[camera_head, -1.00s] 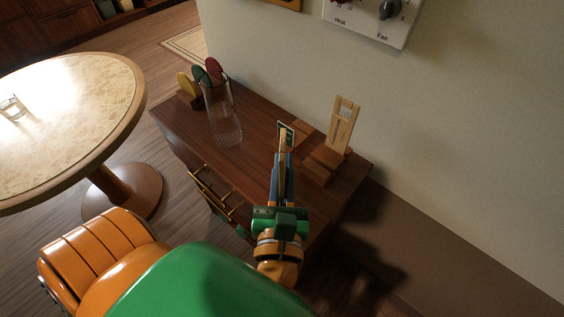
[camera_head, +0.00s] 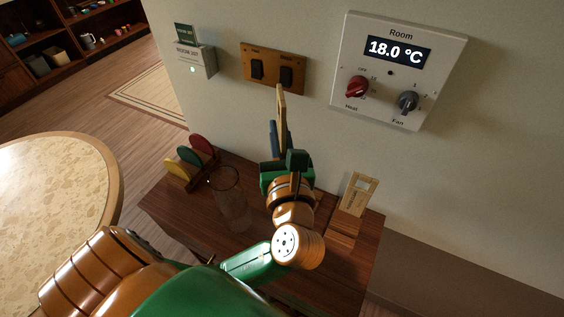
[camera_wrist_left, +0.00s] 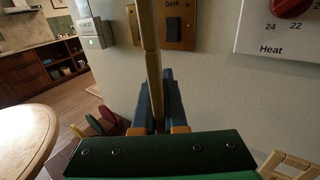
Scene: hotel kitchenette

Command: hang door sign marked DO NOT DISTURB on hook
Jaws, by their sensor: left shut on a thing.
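My left gripper (camera_head: 279,132) is raised in front of the wall, above the wooden cabinet. Its blue fingers are shut on a thin, light wooden sign (camera_head: 281,103), seen almost edge-on, so its marking cannot be read. In the left wrist view, the sign (camera_wrist_left: 151,55) stands upright between the fingers (camera_wrist_left: 155,105). A second light wooden sign (camera_head: 357,194) with a rectangular opening leans in a wooden stand (camera_head: 342,228) on the cabinet; its lettering is too small to read. I cannot make out a hook. My right gripper is not in view.
A brown switch plate (camera_head: 272,68) is on the wall behind the held sign, with a thermostat (camera_head: 395,70) to its right and a ROOM 207 box (camera_head: 190,62) to its left. A glass vase (camera_head: 230,200) and coloured discs (camera_head: 190,156) stand on the cabinet (camera_head: 165,205). A round table (camera_head: 75,190) is at left.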

